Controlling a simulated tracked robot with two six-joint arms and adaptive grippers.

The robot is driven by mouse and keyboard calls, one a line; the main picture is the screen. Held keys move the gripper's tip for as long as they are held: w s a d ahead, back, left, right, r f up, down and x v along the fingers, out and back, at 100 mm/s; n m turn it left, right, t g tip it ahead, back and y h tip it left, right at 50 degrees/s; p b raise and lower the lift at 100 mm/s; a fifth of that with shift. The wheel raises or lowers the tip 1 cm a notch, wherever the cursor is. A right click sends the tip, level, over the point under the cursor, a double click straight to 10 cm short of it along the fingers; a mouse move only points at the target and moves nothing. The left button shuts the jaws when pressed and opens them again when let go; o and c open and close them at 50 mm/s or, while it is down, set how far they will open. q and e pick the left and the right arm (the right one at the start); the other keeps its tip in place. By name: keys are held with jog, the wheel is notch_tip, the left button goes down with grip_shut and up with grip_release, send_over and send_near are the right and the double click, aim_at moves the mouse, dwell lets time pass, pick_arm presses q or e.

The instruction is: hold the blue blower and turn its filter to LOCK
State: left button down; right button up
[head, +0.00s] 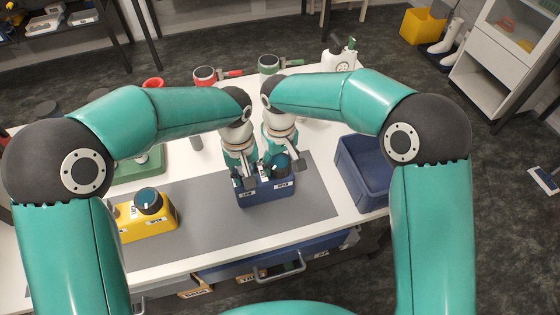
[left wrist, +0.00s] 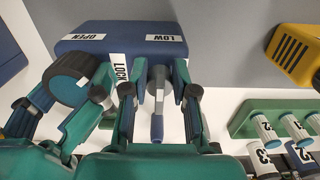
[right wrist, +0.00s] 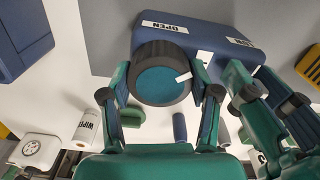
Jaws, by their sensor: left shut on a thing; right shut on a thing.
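The blue blower (head: 266,192) sits on the grey mat, with LOW and OPEN labels on its front; it also shows in the left wrist view (left wrist: 130,38) and right wrist view (right wrist: 215,45). My left gripper (left wrist: 157,92) is shut on its narrow grey upright handle (left wrist: 158,105). The filter (right wrist: 163,73) is a round black knob with a teal face and white pointer. My right gripper (right wrist: 160,88) is shut on it, one finger on each side. In the right wrist view the pointer aims right, toward a white label partly hidden by a finger. The LOCK label (left wrist: 120,70) reads in the left wrist view.
A yellow blower (head: 148,222) with a similar knob stands left on the mat (head: 310,205). A blue bin (head: 362,170) stands to the right. A green tray (head: 135,172) and red- and green-handled items lie behind. The two grippers are close together.

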aim_at(279, 161)
jog(key=m, duration=0.3)
jog(key=shift+m, duration=2.4)
jog(key=o, duration=1.2)
jog(key=shift+r, duration=0.1)
notch_tip(279, 161, up, 12)
jog(key=shift+f, duration=0.15)
